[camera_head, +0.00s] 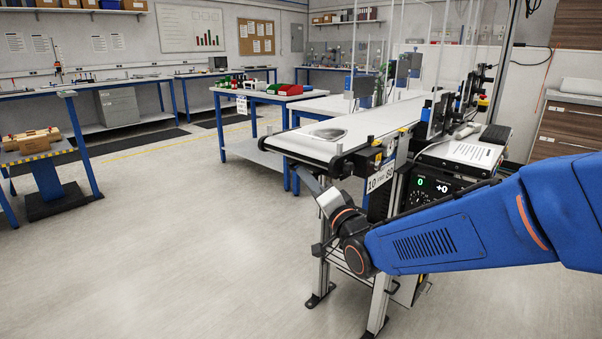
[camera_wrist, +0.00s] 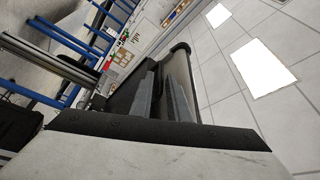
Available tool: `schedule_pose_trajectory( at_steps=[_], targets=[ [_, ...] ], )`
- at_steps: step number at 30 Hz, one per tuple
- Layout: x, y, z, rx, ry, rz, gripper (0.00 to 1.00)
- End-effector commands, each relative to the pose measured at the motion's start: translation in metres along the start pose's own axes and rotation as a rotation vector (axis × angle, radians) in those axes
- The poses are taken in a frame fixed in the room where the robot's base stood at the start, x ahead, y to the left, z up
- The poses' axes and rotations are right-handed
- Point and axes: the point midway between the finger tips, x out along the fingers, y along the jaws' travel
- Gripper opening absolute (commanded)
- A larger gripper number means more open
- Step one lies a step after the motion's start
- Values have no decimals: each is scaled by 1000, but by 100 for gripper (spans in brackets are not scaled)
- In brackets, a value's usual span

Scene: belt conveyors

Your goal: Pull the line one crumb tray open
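The line one conveyor (camera_head: 378,121) stands right of centre in the head view, with a pale belt and a dark rounded end. I cannot make out its crumb tray for certain in either view. A long dark conveyor part (camera_wrist: 181,85) lies close behind the fingers; contact cannot be told.
A control panel (camera_head: 434,188) with green digits sits under the conveyor, close to my arm. A blue-legged table (camera_head: 253,149) stands behind on the left.

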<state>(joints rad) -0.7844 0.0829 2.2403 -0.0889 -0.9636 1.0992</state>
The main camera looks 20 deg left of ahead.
Motion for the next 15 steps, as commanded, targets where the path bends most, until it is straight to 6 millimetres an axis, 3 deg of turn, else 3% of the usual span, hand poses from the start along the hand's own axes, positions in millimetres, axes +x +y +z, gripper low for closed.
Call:
schedule_pose_trajectory(
  at_steps=[6, 15],
  targets=[
    [27, 0, 0, 0, 0, -1, 16],
    [36, 0, 0, 0, 0, 0, 16]
  ],
)
